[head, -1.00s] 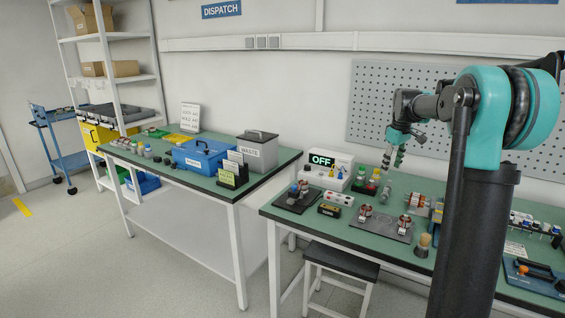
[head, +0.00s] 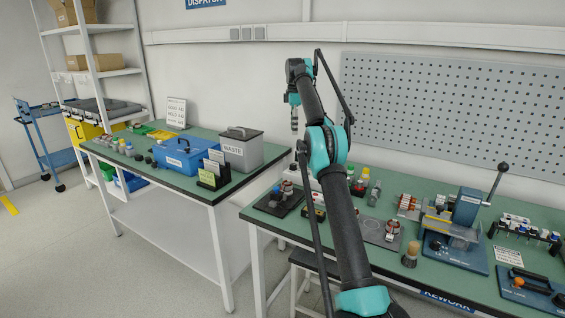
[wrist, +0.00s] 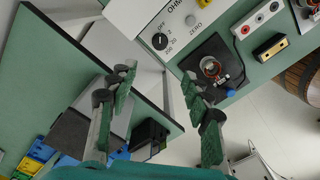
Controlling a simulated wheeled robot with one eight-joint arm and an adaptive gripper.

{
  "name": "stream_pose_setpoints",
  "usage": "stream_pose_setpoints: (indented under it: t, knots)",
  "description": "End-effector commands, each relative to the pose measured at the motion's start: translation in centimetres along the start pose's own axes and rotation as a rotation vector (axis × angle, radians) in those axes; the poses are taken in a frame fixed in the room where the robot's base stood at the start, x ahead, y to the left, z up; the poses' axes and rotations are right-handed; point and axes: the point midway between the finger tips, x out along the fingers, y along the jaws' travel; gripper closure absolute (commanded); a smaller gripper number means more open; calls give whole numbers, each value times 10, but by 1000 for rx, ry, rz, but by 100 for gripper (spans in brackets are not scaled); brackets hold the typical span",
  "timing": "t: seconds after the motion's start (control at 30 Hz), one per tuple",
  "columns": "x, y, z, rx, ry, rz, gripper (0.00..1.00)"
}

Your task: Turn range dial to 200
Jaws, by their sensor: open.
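The range dial (wrist: 160,41) is a round black knob on the white ohmmeter box (wrist: 205,22), at the top of the wrist view. Range marks, including OFF, are printed around it; its exact pointer direction is too small to tell. My gripper (wrist: 158,76) is open and empty, its two green-padded fingers spread below the dial in the picture and apart from it. In the head view my gripper (head: 294,122) hangs above the gap between the benches. My arm hides most of the meter there, including its display.
A ZERO knob (wrist: 191,20) sits beside the dial. A dark fixture with a copper-wound stator (wrist: 211,68) and a yellow-black device (wrist: 270,46) lie near the meter. The blue bin (head: 185,155) and grey waste box (head: 241,150) stand on the left bench.

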Motion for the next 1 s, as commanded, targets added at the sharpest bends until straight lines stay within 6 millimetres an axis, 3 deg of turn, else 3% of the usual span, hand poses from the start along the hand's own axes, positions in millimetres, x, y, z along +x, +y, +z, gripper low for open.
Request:
stream_pose_setpoints:
  t: [0.43,1.0]
  knots:
    - [31,-1,0,-1,0,0,50]
    - [134,0,0,0,0,0,50]
